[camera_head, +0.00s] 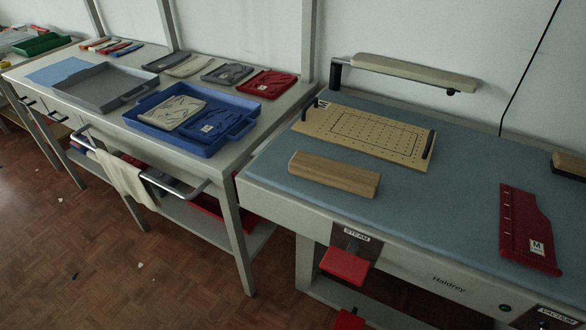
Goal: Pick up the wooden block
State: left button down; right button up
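The wooden block (333,175) is a light brown bar with a rectangular shape. It lies flat on the blue-grey pad (430,219) of the pressing table, close to the table's front left edge. Nothing touches it from above, and its top and front sides show. Neither of my grippers shows in the head view.
A tan perforated board (370,134) with black handles lies just behind the block. A red template (527,228) marked M lies to the right. A pale padded arm (405,72) stands behind. A blue tray (192,118) sits on the left table, across a gap.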

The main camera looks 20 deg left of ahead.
aim_at(364, 182)
jog(key=u, duration=2.3)
jog(key=i, duration=2.1)
jog(key=z, duration=2.9)
